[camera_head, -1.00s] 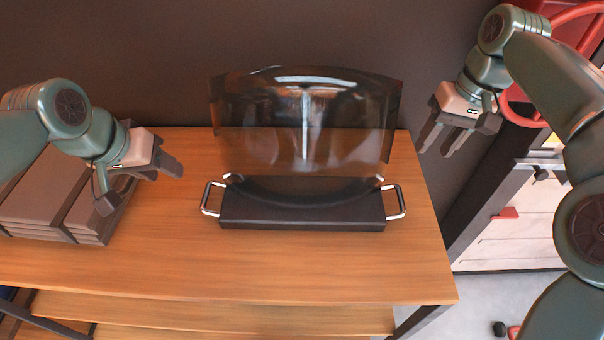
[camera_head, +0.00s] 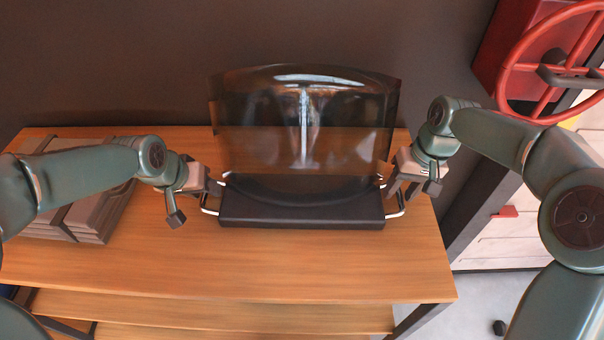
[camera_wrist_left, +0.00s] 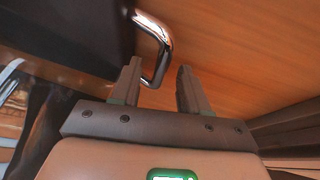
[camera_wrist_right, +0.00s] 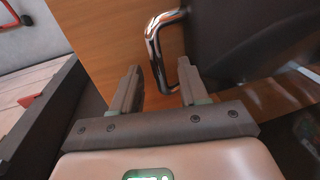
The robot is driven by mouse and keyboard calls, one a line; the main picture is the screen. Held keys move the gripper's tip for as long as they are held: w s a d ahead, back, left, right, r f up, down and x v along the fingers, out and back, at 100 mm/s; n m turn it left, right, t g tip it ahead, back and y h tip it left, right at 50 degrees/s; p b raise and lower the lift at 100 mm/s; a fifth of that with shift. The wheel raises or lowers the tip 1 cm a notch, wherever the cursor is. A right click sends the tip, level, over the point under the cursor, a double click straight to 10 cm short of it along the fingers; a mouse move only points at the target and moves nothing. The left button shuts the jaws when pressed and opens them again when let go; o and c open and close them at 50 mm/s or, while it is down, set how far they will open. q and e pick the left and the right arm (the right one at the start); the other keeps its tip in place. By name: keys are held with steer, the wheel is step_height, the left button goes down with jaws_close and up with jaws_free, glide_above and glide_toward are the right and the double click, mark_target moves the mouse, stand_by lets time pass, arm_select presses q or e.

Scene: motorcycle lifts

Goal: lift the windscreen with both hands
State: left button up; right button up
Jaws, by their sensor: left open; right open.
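The windscreen (camera_head: 305,120) is a curved, tinted see-through panel standing upright on a dark base (camera_head: 300,212) on the wooden table. The base has a chrome handle at each end. My left gripper (camera_head: 200,197) is open at the left handle (camera_head: 209,211); in the left wrist view this handle (camera_wrist_left: 160,45) reaches between the two spread fingers (camera_wrist_left: 158,85). My right gripper (camera_head: 405,187) is open at the right handle (camera_head: 398,211); in the right wrist view this handle (camera_wrist_right: 155,50) reaches between the fingers (camera_wrist_right: 160,85). I cannot tell whether any finger touches a handle.
Flat brown boxes (camera_head: 95,215) are stacked on the table's left part, beneath my left arm. A red wheel (camera_head: 550,60) and a pale cabinet (camera_head: 500,235) stand to the right. The table front (camera_head: 250,270) is clear.

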arm_select(q)
steer(key=shift+c, duration=0.2)
arm_select(e)
steer(key=shift+c, duration=0.2)
arm_select(q)
jaws_close()
arm_select(e)
jaws_close()
stand_by(0.8)
